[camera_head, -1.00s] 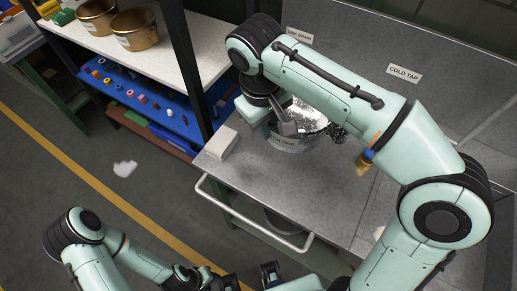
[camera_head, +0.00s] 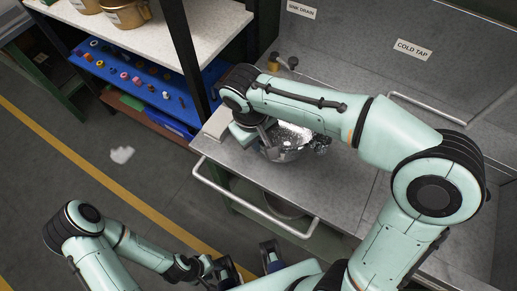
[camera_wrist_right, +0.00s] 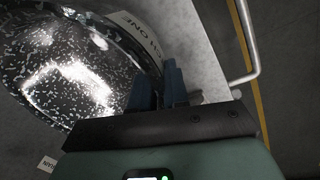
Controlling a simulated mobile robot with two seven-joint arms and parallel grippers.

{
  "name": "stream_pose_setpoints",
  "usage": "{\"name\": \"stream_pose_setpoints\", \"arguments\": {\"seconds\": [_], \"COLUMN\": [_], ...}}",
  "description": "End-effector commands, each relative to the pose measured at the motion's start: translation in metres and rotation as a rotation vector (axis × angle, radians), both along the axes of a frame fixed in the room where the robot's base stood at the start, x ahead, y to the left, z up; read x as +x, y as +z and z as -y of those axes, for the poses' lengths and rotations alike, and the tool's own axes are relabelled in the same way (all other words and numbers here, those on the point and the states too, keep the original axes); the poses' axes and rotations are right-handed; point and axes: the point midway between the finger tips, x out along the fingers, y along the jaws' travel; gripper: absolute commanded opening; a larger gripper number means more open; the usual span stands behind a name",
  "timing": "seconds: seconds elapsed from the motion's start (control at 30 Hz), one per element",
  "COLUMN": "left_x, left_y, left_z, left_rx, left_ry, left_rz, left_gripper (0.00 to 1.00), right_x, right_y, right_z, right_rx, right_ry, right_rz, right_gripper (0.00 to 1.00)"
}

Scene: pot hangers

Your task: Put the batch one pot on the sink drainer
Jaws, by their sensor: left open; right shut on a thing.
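The batch one pot (camera_head: 291,137) is speckled, dark and shiny inside. In the head view it is at the grey counter, partly under my right arm. My right gripper (camera_head: 262,138) is shut on its left side. In the right wrist view the pot (camera_wrist_right: 75,65) fills the upper left, with part of its white label showing by the blue fingers (camera_wrist_right: 158,88). I cannot tell whether its base touches the counter. The wall sign "SINK DRAIN" (camera_head: 301,10) is behind the counter's left part. My left gripper (camera_head: 248,265) is open and empty in front of the counter.
A white block (camera_head: 218,122) sits at the counter's left end. A small tap (camera_head: 283,62) stands at the back left. A rail (camera_head: 255,207) runs along the front edge. Brass pots (camera_head: 125,14) are on the shelf at left, above a blue shelf (camera_head: 150,80) with small parts.

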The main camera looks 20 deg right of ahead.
Motion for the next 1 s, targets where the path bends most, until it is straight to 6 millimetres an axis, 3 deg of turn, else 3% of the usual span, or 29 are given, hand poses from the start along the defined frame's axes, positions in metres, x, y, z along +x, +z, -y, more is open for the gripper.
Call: {"name": "stream_pose_setpoints", "arguments": {"seconds": [0.37, 0.8, 0.83, 0.9, 1.0], "left_x": [-0.002, -0.003, -0.003, -0.003, -0.003], "left_y": [-0.008, -0.01, -0.01, -0.01, -0.009], "left_z": [0.0, 0.0, 0.0, 0.0, 0.0], "left_rx": [0.0, 0.0, 0.0, 0.0, 0.0], "left_ry": [0.0, 0.0, 0.0, 0.0, 0.0], "left_rz": [-0.002, -0.003, -0.003, -0.003, -0.003], "left_gripper": [0.43, 0.43, 0.43, 0.43, 0.43], "right_x": [0.0, 0.0, 0.0, 0.0, 0.0], "right_y": [-0.042, -0.048, -0.049, -0.049, -0.048], "right_z": [0.0, 0.0, 0.0, 0.0, 0.0], "right_rx": [0.0, 0.0, 0.0, 0.0, 0.0], "right_ry": [0.0, 0.0, 0.0, 0.0, 0.0], "right_rz": [0.0, 0.002, 0.0, 0.0, 0.0], "right_gripper": [0.0, 0.0, 0.18, 0.41, 0.41]}}
